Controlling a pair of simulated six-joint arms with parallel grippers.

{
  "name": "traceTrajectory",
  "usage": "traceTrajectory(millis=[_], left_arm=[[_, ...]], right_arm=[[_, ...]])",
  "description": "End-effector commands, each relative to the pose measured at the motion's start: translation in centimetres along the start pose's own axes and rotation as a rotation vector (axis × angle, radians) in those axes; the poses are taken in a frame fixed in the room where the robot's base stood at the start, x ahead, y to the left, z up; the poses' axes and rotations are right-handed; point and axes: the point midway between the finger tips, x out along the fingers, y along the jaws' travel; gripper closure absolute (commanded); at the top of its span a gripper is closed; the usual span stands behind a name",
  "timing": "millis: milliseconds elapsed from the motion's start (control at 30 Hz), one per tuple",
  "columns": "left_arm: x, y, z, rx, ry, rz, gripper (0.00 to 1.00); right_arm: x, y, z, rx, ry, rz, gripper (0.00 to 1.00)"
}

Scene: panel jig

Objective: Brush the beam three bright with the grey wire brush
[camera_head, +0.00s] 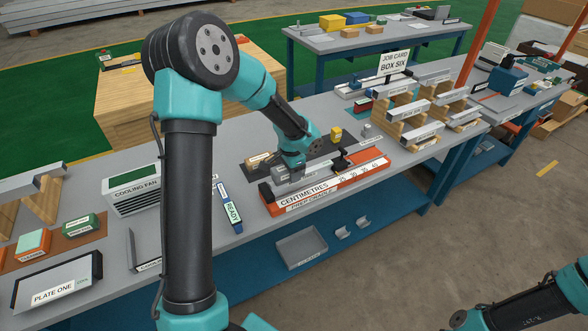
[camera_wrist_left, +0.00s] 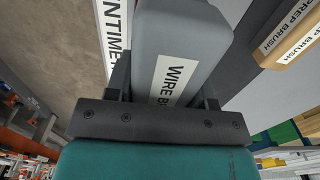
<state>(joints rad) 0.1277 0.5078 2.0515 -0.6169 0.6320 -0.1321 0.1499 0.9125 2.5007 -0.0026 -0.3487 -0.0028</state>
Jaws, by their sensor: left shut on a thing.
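The grey wire brush (camera_wrist_left: 190,40) fills the upper middle of the left wrist view, its white label partly hidden by my jaws. My left gripper (camera_wrist_left: 162,92) is shut on it. In the head view my left gripper (camera_head: 290,172) is low over the bench, just behind the centimetre scale (camera_head: 322,188). Several grey beams (camera_head: 408,108) lie on wooden supports to the right; their small labels are too small to read surely, so I cannot tell which is beam three. My right arm shows at the lower right, but its gripper is out of view.
A prep brush (camera_wrist_left: 290,35) lies beside the wire brush. A job card reading BOX SIX (camera_head: 394,61) stands behind the beams. The cooling fan box (camera_head: 135,190) and READY marker (camera_head: 232,213) are left of the scale. A grey tray (camera_head: 301,247) sits on the lower shelf.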

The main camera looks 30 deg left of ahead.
Motion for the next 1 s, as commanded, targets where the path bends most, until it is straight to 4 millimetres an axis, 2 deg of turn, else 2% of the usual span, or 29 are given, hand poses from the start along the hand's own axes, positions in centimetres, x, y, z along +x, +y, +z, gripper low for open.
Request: traceTrajectory(millis=[100, 600, 800, 1000], left_arm=[[-2.6, -0.1, -0.1, -0.002, 0.007, -0.004, 0.77], [-6.8, -0.2, 0.2, -0.007, 0.004, -0.001, 0.77], [-8.1, -0.2, 0.3, -0.008, 0.004, -0.001, 0.77], [-8.2, -0.2, 0.4, -0.008, 0.003, 0.0, 0.77]], right_arm=[[0.0, 0.0, 0.0, 0.0, 0.0, 0.0, 0.57], [0.0, 0.0, 0.0, 0.0, 0.0, 0.0, 0.57], [0.0, 0.0, 0.0, 0.0, 0.0, 0.0, 0.57], [0.0, 0.0, 0.0, 0.0, 0.0, 0.0, 0.57]])
